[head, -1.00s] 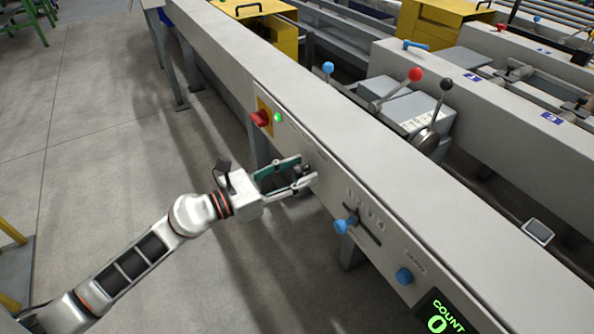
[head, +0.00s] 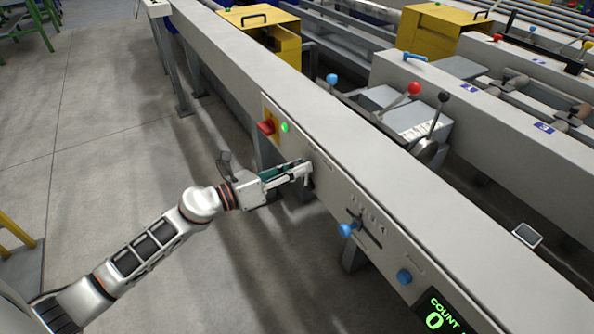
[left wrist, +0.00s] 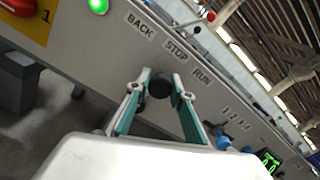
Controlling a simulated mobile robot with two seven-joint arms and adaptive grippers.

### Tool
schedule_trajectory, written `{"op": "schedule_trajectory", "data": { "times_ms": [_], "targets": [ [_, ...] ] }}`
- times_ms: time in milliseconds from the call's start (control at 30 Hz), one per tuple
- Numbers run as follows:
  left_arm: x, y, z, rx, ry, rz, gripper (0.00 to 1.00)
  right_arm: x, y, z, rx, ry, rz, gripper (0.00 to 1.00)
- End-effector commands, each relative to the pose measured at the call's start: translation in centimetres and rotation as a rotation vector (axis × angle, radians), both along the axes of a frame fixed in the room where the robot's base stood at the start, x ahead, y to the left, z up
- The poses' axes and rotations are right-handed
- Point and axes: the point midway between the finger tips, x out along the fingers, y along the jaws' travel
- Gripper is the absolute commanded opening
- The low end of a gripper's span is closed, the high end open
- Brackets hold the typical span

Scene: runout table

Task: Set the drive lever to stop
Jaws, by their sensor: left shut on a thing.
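The drive lever's dark round knob (left wrist: 158,88) shows in the left wrist view, on the grey panel below the printed labels BACK, STOP (left wrist: 175,52) and RUN. It appears nearest to STOP, but its exact position along its travel cannot be told. My left gripper (head: 305,170) reaches the panel from the left in the head view and is shut on the knob. Its two fingers (left wrist: 160,90) close on the knob from both sides in the left wrist view. The gripper mostly hides the lever in the head view. My right gripper is out of view.
A red switch (head: 266,127) and a lit green lamp (head: 284,127) are further along the panel. A blue knob (head: 346,230) on a numbered slot, another blue knob (head: 404,276) and a count display (head: 437,313) are nearer. Open floor (head: 110,140) lies left.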

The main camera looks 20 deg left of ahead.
Motion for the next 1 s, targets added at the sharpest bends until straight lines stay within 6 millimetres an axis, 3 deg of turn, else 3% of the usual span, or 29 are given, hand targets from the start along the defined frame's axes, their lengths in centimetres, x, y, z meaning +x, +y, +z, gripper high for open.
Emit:
{"op": "schedule_trajectory", "data": {
  "times_ms": [333,367,400,433,767,1000],
  "targets": [
    [0.0,0.0,0.1,-0.019,0.013,0.001,0.00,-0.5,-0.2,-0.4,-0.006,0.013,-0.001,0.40],
    [0.0,0.0,0.1,-0.019,0.013,0.001,0.27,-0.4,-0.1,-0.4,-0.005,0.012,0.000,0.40],
    [0.0,0.0,0.1,-0.019,0.013,0.001,0.37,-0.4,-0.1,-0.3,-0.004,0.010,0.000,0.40],
    [0.0,0.0,0.1,-0.019,0.013,0.001,0.39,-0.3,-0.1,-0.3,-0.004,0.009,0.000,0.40],
    [-0.1,0.0,0.0,-0.018,0.012,0.000,0.39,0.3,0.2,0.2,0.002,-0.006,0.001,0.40],
    [-2.1,1.6,-0.1,-0.017,0.015,0.000,0.39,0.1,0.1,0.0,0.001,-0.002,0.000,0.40]
  ]
}}
